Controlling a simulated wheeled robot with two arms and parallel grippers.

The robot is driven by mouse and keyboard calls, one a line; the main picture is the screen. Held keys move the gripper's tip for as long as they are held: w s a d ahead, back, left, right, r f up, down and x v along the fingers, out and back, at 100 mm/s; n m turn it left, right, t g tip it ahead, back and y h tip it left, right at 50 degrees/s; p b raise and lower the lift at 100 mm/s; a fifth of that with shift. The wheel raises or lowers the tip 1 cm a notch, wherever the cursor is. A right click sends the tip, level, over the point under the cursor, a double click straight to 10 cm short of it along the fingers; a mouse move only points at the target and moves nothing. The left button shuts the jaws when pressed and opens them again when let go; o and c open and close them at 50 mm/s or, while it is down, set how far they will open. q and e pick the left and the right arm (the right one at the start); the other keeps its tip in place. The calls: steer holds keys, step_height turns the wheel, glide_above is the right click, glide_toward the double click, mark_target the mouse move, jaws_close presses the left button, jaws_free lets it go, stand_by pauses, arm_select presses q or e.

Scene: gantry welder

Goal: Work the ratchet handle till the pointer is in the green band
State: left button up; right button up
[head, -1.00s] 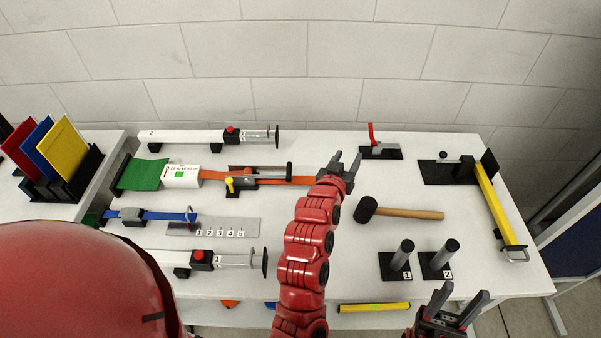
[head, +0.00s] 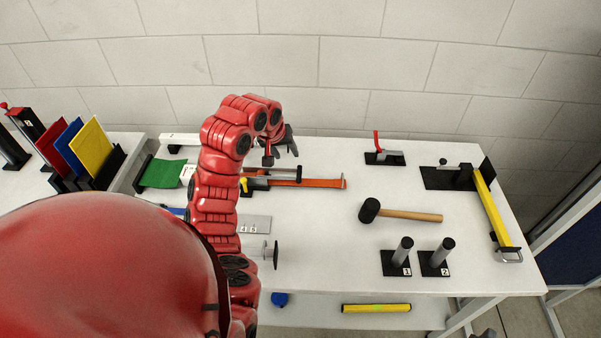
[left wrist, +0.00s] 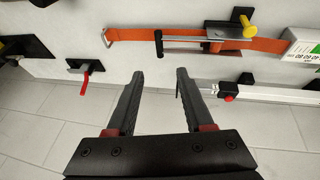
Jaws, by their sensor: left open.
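The ratchet lies on the orange strap (head: 320,182). The white gauge box (head: 187,173) is mostly hidden by my left arm. In the left wrist view the gauge (left wrist: 305,45) is cut by the right edge, and I cannot make out its pointer. My left gripper (head: 281,155) is open and empty, apart from the handle and towards the wall from it. Its fingers (left wrist: 158,73) stand clear of the strap.
A red-levered clamp (head: 384,156), a mallet (head: 405,214) and two numbered posts (head: 402,252) stand to the right. The table is clear between strap and mallet.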

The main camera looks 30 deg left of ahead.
arm_select(q)
steer(key=b, duration=0.4)
glide_toward(298, 173)
steer(key=p+x, duration=0.3)
steer(key=x, duration=0.4)
steer(key=shift+w, duration=0.15)
steer(key=shift+w+f, duration=0.2)
steer(key=shift+f, duration=0.35)
jaws_close()
stand_by(0.4)
